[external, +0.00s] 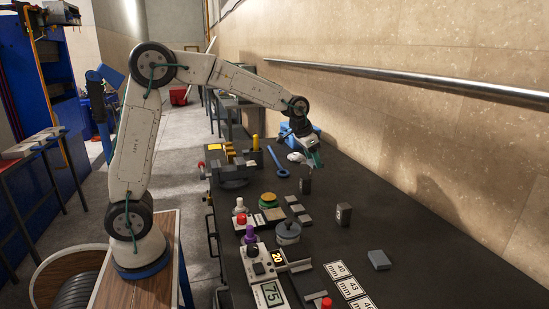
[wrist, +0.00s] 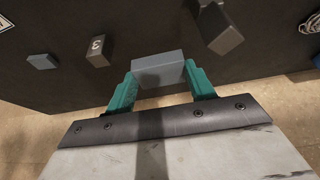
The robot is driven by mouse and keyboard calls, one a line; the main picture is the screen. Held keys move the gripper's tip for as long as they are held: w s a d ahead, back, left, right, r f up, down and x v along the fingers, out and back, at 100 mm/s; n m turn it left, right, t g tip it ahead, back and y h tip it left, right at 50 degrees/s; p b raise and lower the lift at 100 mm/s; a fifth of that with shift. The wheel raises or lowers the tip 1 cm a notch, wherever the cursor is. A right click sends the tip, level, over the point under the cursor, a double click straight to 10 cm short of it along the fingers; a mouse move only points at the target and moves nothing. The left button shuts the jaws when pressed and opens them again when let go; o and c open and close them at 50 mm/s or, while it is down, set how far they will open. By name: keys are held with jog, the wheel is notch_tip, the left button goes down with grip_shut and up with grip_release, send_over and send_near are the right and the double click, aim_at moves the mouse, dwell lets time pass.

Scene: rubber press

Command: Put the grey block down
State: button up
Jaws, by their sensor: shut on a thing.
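My gripper (wrist: 161,72) has teal fingers, shut on a light grey block (wrist: 158,66) held between their tips. In the external view my gripper (external: 314,158) is over the far part of the dark table, near the wall. The held block is hard to make out there, and its exact height above the table cannot be told. Another grey block (external: 379,259) lies flat on the table nearer the camera; it also shows in the wrist view (wrist: 42,61).
A dark block marked 3 (external: 343,213) and another dark block (external: 305,186) stand on the dark table (external: 400,220). A blue ring-ended tool (external: 277,163), a pot (external: 287,232) and several number cards (external: 350,287) lie around. Bare table lies right of the marked block.

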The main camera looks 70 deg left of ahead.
jog(key=r, duration=0.4)
jog(key=shift+a+r, duration=0.4)
jog(key=s+a+n+y, duration=0.1)
jog(key=a+n, duration=0.1)
jog(key=a, duration=0.8)
jog(key=s+a+n, duration=0.2)
jog(key=a, duration=0.8)
jog(key=s+a+n+y, duration=0.15)
jog(key=s+a, duration=0.25)
jog(key=a, duration=0.4)
jog(key=s+a+n+g, duration=0.15)
jog(key=s+a, duration=0.25)
jog(key=a, duration=0.4)
jog(key=s+a+n+y, duration=0.1)
jog(key=s+a+n, duration=0.1)
jog(key=s+a, duration=0.45)
jog(key=s+a+n+g, duration=0.1)
jog(key=s+a+n, duration=0.3)
jog(key=s+a, duration=1.5)
send_over(218, 148)
jog(key=d, duration=0.1)
jog(key=shift+n+y, duration=0.3)
jog(key=shift+y, duration=0.05)
jog(key=f, duration=1.7)
jog(key=shift+s+f, duration=0.2)
jog(key=shift+s, duration=0.15)
jog(key=shift+f, duration=1.7)
jog(key=shift+f, duration=0.1)
